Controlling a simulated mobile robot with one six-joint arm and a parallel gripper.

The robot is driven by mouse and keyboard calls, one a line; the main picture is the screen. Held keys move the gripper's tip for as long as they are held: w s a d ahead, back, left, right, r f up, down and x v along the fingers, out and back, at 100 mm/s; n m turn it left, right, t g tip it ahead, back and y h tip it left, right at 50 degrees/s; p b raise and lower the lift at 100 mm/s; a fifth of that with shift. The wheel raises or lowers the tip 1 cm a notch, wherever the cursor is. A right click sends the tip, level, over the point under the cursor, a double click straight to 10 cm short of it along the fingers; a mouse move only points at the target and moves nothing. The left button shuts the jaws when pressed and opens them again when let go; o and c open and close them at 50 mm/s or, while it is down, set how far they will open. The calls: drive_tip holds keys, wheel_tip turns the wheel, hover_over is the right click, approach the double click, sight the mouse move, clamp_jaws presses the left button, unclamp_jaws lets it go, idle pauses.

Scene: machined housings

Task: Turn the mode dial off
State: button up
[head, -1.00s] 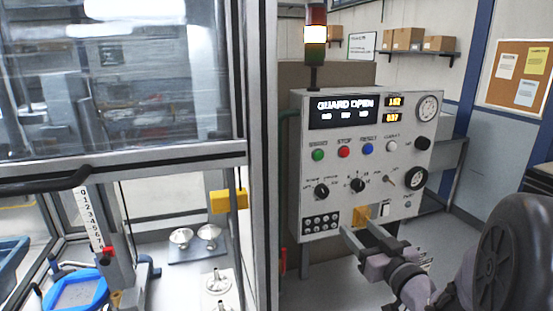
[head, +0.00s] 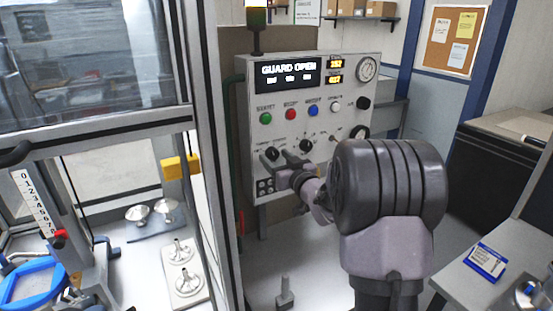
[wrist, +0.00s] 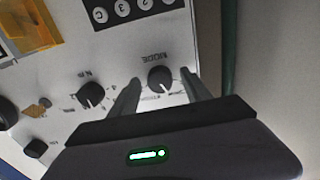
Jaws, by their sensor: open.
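The mode dial (head: 272,154) is a round black knob on the lower left of the light grey control panel (head: 384,76). The wrist view shows the dial (wrist: 160,78) under an upside-down "MODE" label, with small position words around it. My gripper (head: 281,162) is at the panel's lower left. In the wrist view its two fingers are open on either side of the dial, with visible gaps; I see no contact. The dial's pointed-to position is too small to read. My arm hides the panel's lower right.
A second black knob (head: 306,145) sits right of the mode dial. Green, red, blue and white buttons run above, under a display (head: 287,76) reading "GUARD OPEN". A keypad (head: 265,186) sits below. The framed glass enclosure (head: 205,130) stands close on the left.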

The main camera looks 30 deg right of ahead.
clamp_jaws()
drive_tip(key=n+b, duration=0.1)
drive_tip(key=b, duration=0.2)
drive_tip(key=shift+f+n, duration=0.25)
drive_tip(key=shift+n, duration=0.15)
drive_tip(key=n+b, duration=0.2)
drive_tip(key=b, duration=0.1)
drive_tip(key=n+b, duration=0.4)
drive_tip(key=n, duration=0.1)
drive_tip(key=shift+d+r+b, duration=0.1)
drive_tip(key=shift+r+b, duration=0.15)
drive_tip(key=shift+b, duration=0.1)
